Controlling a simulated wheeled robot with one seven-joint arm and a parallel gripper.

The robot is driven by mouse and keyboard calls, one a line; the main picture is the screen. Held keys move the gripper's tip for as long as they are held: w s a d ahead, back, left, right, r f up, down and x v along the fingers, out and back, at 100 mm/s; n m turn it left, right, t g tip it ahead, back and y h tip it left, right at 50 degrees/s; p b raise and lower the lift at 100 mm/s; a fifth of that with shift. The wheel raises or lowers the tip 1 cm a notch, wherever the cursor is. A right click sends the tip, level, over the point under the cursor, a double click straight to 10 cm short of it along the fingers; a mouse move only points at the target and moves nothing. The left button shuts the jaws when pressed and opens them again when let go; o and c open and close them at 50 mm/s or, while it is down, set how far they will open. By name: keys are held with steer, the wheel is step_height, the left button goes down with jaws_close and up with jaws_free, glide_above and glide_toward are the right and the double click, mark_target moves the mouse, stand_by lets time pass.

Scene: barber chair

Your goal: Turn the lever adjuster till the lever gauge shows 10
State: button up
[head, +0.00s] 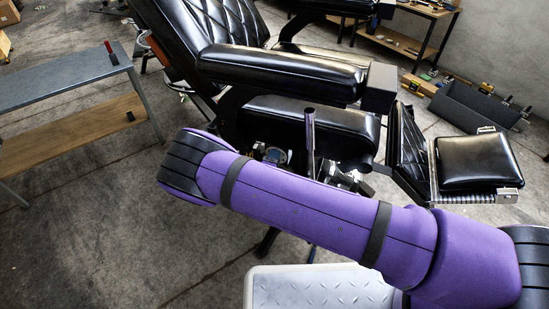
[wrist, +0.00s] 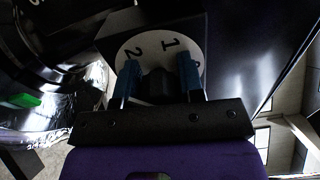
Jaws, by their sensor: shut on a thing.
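In the wrist view my gripper (wrist: 157,78) has two blue-tipped fingers closed on the sides of a dark knob, which I take to be the lever adjuster (wrist: 157,87). Behind it is a white round dial, the lever gauge (wrist: 146,48), with the black digits 2 and 1 showing and part of another mark at its right edge. The fingers and knob cover the lower dial, and I see no clear pointer. In the head view my purple arm hides the gripper and the adjuster.
The black barber chair (head: 285,70) fills the middle of the head view, with an upright chrome lever (head: 310,135) beside its seat and a footrest (head: 478,160) at right. A grey-topped table (head: 65,78) stands at left. A tread-plate step (head: 320,288) is at the bottom.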

stand_by(0.3)
steer(key=o, duration=0.9)
steer(key=shift+s, duration=0.1)
steer(key=v, duration=1)
steer(key=shift+s+a, duration=0.1)
steer(key=shift+s, duration=0.25)
steer(key=shift+f, duration=0.1)
